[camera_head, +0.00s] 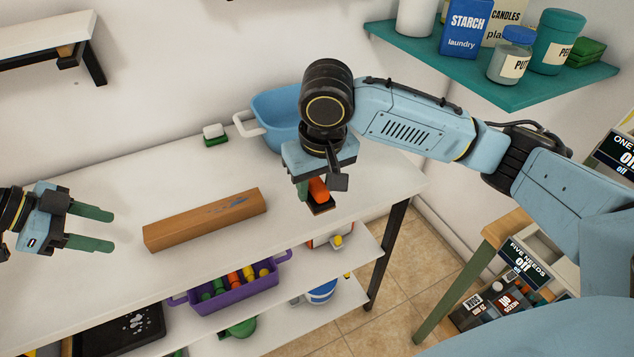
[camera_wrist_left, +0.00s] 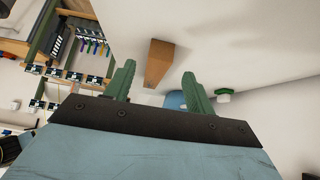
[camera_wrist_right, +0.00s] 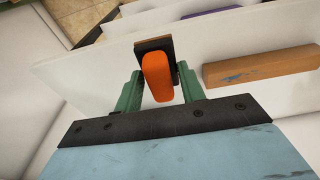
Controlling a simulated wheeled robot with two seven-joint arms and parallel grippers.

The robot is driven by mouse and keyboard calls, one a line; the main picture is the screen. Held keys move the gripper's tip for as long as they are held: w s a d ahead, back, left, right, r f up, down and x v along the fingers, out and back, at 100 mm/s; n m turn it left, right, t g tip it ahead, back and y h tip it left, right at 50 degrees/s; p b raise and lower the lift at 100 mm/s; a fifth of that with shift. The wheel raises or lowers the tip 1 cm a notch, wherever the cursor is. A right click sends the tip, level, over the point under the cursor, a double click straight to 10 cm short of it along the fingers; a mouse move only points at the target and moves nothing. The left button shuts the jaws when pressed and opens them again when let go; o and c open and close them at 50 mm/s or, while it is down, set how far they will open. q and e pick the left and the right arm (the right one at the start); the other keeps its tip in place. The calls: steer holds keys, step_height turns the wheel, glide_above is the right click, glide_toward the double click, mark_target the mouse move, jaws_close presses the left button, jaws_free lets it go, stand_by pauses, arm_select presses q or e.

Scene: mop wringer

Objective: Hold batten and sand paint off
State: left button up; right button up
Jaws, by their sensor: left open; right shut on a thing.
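The brown wooden batten (camera_head: 206,220) lies on the white bench, with a grey-blue paint patch on its top toward the right end. It also shows in the left wrist view (camera_wrist_left: 158,62) and the right wrist view (camera_wrist_right: 262,68). My left gripper (camera_head: 112,229) is open and empty, to the left of the batten and apart from it. My right gripper (camera_head: 312,196) is shut on an orange-handled sanding block with a dark base (camera_wrist_right: 157,75). It holds the block to the right of the batten, apart from it, near the bench's right part.
The white bench (camera_head: 110,190) is clear around the batten. A blue basin (camera_head: 277,115) and a green-and-white brush (camera_head: 214,134) stand at the back. A purple crate (camera_head: 235,293) of colourful tools sits on the shelf below. A teal wall shelf (camera_head: 480,80) holds jars and boxes.

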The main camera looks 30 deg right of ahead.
arm_select(q)
steer(key=shift+w, duration=0.25)
arm_select(e)
steer(key=shift+w, duration=0.25)
arm_select(q)
steer(key=shift+s+d+f+b, duration=0.15)
steer(key=shift+d+f+b, duration=0.25)
steer(key=shift+f+b, duration=0.15)
arm_select(e)
steer(key=shift+s+f, duration=0.15)
steer(key=shift+f, duration=0.3)
arm_select(q)
steer(key=b+x, duration=0.3)
steer(key=x, duration=0.2)
steer(key=shift+d, duration=0.15)
arm_select(e)
step_height(320, 180, down, 3)
arm_select(q)
steer(key=shift+d+f, duration=0.4)
steer(key=shift+f, duration=0.1)
arm_select(e)
steer(key=shift+f, duration=0.1)
arm_select(q)
steer(key=c, duration=0.6)
